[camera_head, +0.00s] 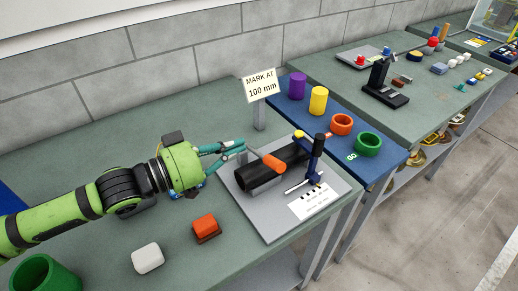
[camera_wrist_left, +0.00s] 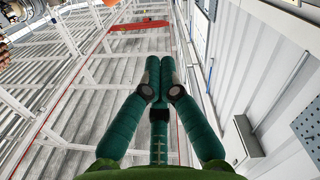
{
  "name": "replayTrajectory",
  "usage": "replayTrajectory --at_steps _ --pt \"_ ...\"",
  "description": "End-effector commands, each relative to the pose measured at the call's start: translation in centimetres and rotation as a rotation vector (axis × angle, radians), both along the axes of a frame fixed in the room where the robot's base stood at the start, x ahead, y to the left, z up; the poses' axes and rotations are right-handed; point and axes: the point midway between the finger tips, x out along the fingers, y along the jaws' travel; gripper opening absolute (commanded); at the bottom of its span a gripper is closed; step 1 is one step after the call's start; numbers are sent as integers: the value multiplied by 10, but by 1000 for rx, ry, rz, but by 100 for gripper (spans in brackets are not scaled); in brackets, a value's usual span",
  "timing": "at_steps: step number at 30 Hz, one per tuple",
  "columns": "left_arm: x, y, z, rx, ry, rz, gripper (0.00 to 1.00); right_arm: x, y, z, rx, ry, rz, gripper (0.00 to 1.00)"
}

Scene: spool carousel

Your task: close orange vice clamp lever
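The orange vice clamp lever (camera_head: 272,162) slants over the black cylinder (camera_head: 258,178) of the vice on a grey plate (camera_head: 258,222) in the head view. My left gripper (camera_head: 240,146) reaches in from the left, with its teal fingers just left of and behind the lever. Whether the fingertips touch the lever cannot be told. In the left wrist view the left gripper's fingers (camera_wrist_left: 160,64) are together with nothing visible between them. The lever is not visible in that view. My right gripper is not in view.
A blue upright tool (camera_head: 316,158) stands at the plate's right. A sign (camera_head: 261,86) on a post is behind. An orange block (camera_head: 206,227) and a white block (camera_head: 147,258) lie in front. A blue mat (camera_head: 378,150) holds coloured cylinders and rings.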

Motion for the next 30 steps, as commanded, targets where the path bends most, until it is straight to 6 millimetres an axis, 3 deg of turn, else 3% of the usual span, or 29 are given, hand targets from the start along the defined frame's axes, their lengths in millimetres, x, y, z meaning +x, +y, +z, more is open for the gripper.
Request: replayTrajectory --at_steps 8,16,30 --pt "27 -42 -2 -2 4 -1 0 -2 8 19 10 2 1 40" --pt "20 -51 -34 -1 2 0 0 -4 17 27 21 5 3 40" --pt "18 -53 -42 7 -10 -1 0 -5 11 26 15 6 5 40"
